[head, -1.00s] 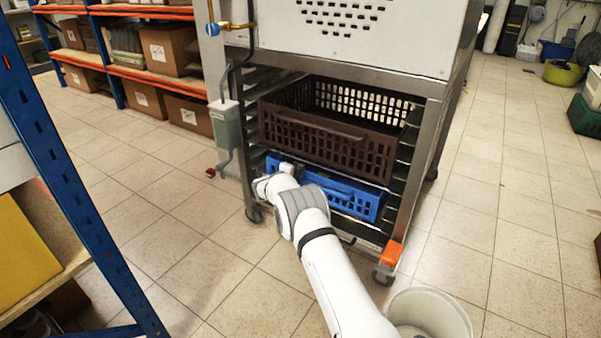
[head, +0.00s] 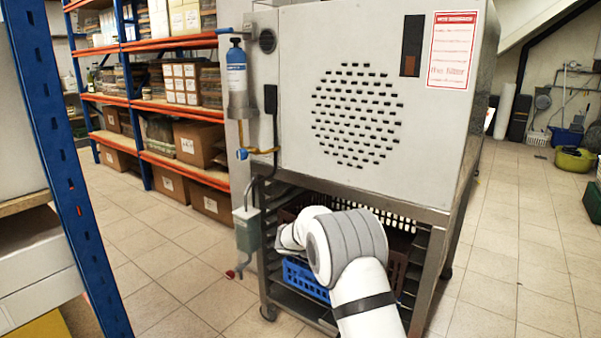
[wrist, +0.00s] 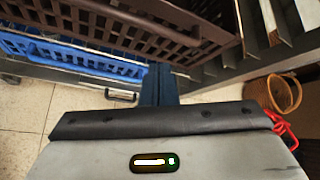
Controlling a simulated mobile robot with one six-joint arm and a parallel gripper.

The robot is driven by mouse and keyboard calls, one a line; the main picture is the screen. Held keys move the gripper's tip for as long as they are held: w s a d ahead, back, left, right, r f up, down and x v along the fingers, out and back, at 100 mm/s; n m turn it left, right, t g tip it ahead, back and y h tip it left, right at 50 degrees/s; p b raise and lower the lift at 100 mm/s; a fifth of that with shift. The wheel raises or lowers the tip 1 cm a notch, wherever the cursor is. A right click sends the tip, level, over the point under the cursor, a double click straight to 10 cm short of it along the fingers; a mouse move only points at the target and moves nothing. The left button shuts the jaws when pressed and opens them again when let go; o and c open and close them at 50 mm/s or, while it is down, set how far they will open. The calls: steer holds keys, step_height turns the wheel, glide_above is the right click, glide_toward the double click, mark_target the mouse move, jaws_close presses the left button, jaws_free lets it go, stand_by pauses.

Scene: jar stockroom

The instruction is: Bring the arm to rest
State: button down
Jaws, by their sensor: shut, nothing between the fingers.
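My gripper (wrist: 158,85) shows in the wrist view with its dark blue fingers together and nothing between them. It is in front of the rack, close to the crates. In the head view my white and grey arm reaches to the rack below the big metal cabinet (head: 345,110). The arm's bulky joint covers much of the crates there, and the fingertips cannot be seen in that view.
A brown crate (wrist: 150,32) sits above a blue crate (wrist: 75,55) in the metal rack (head: 437,260). A blue shelf post (head: 62,150) stands close at the left. A woven basket (wrist: 277,95) is at the right. Tiled floor (head: 520,285) is clear at the right.

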steer(key=s+d+r+m+g+y+p, duration=0.2)
steer(key=s+d+r+m+p, duration=0.2)
steer(key=s+r+m+p, duration=0.55)
steer(key=s+d+r+m+g+y+p, duration=0.1)
steer(key=s+d+r+m+g+p, duration=0.15)
steer(key=s+r+m, duration=0.8)
steer(key=s+r+m+y+p, duration=0.2)
steer(key=s+r+m+p, duration=0.1)
steer(key=s, duration=0.5)
steer(key=s+a+r+m+y+p, duration=0.1)
steer(key=s+r+m+y+p, duration=0.1)
steer(key=s+r+m+p, duration=0.2)
steer(key=s+a+r+m+y+p, duration=0.1)
steer(key=s+r+m+p, duration=0.3)
steer(key=s, duration=1)
step_height(320, 180, up, 4)
steer(key=shift+s+r+m+y, duration=0.2)
steer(key=shift+m+y, duration=0.2)
steer(key=shift+m, duration=0.7)
steer(key=shift+a, duration=0.1)
